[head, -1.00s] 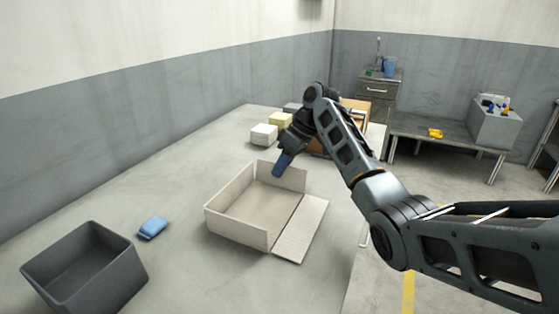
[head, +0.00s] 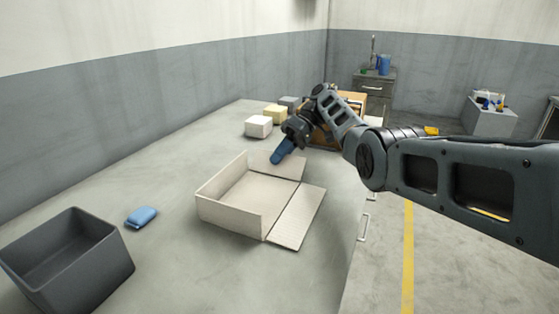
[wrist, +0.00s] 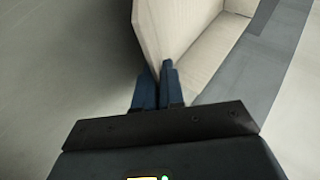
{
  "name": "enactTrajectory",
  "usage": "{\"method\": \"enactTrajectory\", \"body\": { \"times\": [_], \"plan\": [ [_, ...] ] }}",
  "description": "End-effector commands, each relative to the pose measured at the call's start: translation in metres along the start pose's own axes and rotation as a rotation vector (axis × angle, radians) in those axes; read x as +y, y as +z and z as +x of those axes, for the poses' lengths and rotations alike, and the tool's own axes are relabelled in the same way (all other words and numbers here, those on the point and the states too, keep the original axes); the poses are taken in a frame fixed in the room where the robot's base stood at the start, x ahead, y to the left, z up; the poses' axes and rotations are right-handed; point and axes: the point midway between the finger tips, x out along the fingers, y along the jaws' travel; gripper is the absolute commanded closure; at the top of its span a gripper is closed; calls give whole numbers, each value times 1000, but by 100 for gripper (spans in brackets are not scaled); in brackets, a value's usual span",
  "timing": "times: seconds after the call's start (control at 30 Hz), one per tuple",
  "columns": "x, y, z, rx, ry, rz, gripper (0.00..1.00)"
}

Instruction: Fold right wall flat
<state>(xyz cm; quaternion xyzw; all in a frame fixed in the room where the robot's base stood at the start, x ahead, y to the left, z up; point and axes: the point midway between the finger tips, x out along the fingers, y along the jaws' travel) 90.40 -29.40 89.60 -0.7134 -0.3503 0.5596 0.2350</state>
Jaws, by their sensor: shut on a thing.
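A shallow cream box (head: 232,217) stands on the grey table, its left and near walls upright. Its right-side panel (head: 297,217) lies folded out flat on the table. Its far wall (head: 285,170) leans outward, away from the box floor. My gripper (head: 277,160) is at this far wall's upper edge, with its blue fingers shut on the wall. In the wrist view, the fingers (wrist: 158,85) pinch the edge of a cream panel (wrist: 165,30), and part of the box interior shows beside it. The fingers cover part of the far wall in the head view.
White (head: 257,126) and yellow (head: 274,114) blocks stand behind the box, near an orange-brown box (head: 350,100). The table's right edge runs beside the flat panel.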

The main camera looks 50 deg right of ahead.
Motion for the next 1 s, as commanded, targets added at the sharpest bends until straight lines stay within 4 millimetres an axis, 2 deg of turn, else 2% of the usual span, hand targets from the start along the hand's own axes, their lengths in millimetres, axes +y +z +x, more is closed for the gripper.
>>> {"method": "enactTrajectory", "body": {
  "times": [0.4,0.43,0.63,0.87,1.0],
  "plan": [
    [0,0,0,-1,-5,3,100],
    [0,0,0,-1,-5,3,91],
    [0,0,0,-1,-4,3,72],
    [0,0,0,-1,-4,3,70],
    [0,-1,-7,0,-3,2,70]
  ]
}}
